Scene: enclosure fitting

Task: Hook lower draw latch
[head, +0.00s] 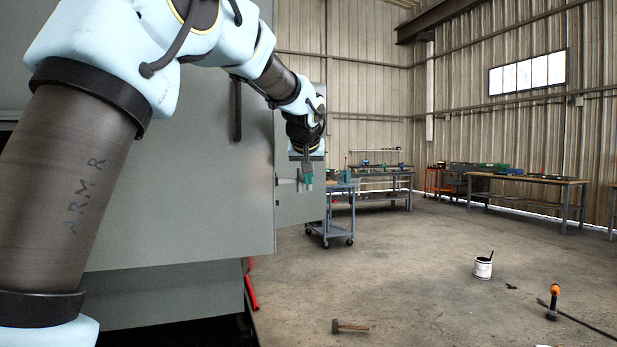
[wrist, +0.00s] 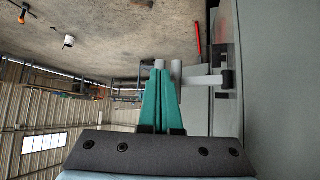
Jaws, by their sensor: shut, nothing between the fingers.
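My gripper (head: 307,182) is by the edge of the large grey enclosure (head: 180,190). A draw latch with a pale lever (wrist: 203,81) and dark fittings (wrist: 228,78) is on the enclosure's side, just right of the fingertips. The lever's end lies close beside the right finger; I cannot tell if they touch. In the head view a small pale part of the latch (head: 286,181) shows left of the gripper. How the latch's hook sits is too small to tell.
A grey panel (head: 298,208) stands behind my gripper. A red bar (head: 252,292) is low at the enclosure's edge. A wheeled cart (head: 331,228) stands beyond.

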